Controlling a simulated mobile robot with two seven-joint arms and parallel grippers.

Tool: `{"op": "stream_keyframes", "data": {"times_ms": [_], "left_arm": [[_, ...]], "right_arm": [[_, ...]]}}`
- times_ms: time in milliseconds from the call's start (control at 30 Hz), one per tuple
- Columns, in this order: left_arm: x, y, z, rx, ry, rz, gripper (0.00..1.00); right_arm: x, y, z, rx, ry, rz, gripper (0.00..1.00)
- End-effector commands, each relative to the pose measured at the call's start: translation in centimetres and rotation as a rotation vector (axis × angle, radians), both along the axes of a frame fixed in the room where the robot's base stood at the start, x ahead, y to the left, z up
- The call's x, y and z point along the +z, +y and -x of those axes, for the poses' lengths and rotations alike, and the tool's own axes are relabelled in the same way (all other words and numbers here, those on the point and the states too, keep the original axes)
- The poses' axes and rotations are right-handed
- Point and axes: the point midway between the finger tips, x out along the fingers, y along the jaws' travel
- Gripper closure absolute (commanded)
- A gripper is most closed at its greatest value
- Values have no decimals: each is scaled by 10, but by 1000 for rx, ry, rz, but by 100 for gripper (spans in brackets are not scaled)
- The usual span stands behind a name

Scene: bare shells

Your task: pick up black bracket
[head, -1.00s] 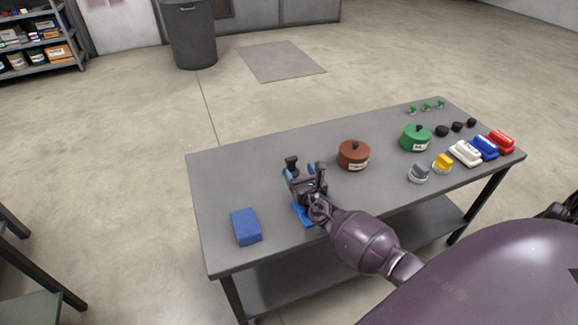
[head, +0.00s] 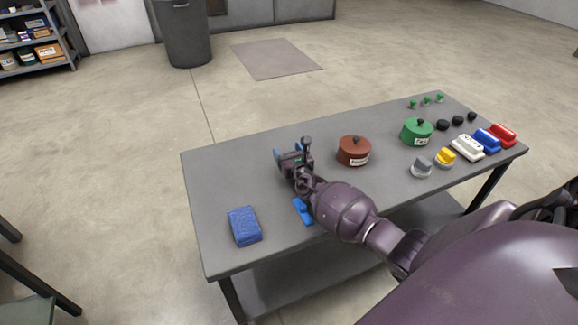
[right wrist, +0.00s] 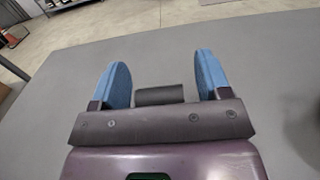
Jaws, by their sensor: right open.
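The black bracket (right wrist: 159,95) shows in the right wrist view as a dark block between the two blue fingers, close to the palm. Its lower part is hidden behind the gripper's front plate. My right gripper (head: 287,153) is over the left half of the grey table in the head view, where it hides most of the bracket. Its fingers (right wrist: 159,76) are open, one on each side of the bracket, with a gap visible at both sides. My left gripper is not in view.
On the table (head: 225,185) lie a blue sponge (head: 244,226) and a blue object (head: 302,211) under my right arm. Several small items fill the right end. The far-left tabletop is clear.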

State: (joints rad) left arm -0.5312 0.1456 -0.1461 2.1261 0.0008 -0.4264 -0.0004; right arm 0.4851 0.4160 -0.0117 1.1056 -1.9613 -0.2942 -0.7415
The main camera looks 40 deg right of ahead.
Motion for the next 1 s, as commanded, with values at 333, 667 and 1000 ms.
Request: {"op": "stream_keyframes", "data": {"times_ms": [333, 667, 1000], "left_arm": [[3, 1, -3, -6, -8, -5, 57], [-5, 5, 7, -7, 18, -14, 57], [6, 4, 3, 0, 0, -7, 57]], "right_arm": [[1, 0, 0, 0, -1, 0, 50], [1, 0, -1, 0, -2, 0, 92], [17, 0, -2, 0, -8, 1, 92]]}}
